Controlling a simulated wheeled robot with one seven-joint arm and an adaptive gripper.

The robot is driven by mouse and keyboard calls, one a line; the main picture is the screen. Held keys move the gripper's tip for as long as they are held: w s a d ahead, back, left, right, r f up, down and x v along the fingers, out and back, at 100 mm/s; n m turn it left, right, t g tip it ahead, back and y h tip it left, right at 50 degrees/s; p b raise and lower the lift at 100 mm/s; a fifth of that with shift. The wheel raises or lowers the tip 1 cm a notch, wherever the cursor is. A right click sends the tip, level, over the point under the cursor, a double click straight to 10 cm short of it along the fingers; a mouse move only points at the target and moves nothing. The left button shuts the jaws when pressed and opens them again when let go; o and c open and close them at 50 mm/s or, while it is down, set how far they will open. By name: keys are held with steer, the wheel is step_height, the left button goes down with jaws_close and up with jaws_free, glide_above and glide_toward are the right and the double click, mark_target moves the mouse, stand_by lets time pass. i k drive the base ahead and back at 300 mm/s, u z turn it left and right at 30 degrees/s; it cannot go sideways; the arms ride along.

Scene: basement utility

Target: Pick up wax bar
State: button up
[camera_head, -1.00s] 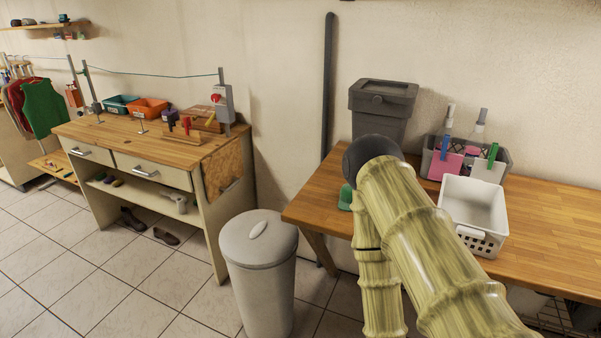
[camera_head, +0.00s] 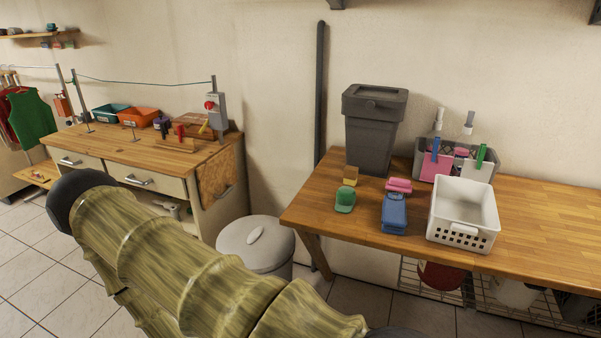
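No object can be firmly identified as the wax bar. On the wooden table (camera_head: 320,200) at the right stand several small items: a small yellow and brown block (camera_head: 350,176), a green item (camera_head: 345,200), a pink item (camera_head: 399,185) and a blue item (camera_head: 394,214). The yellow and brown block lies behind the green item, in front of the grey bin; it may be the wax bar. My bamboo-textured arm crosses the lower left foreground. My gripper is not in view.
A tall dark grey bin (camera_head: 374,135), a white basket (camera_head: 463,222) and a grey caddy (camera_head: 423,152) with bottles stand on the table. A lidded floor bin (camera_head: 256,245) stands left of it. A workbench (camera_head: 135,150) with trays and tools is farther left. The table's right part is clear.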

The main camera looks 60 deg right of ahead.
mark_target(351, 173)
steer(key=u, duration=0.05)
steer(key=i, duration=1.5)
steer(key=z, duration=2.2)
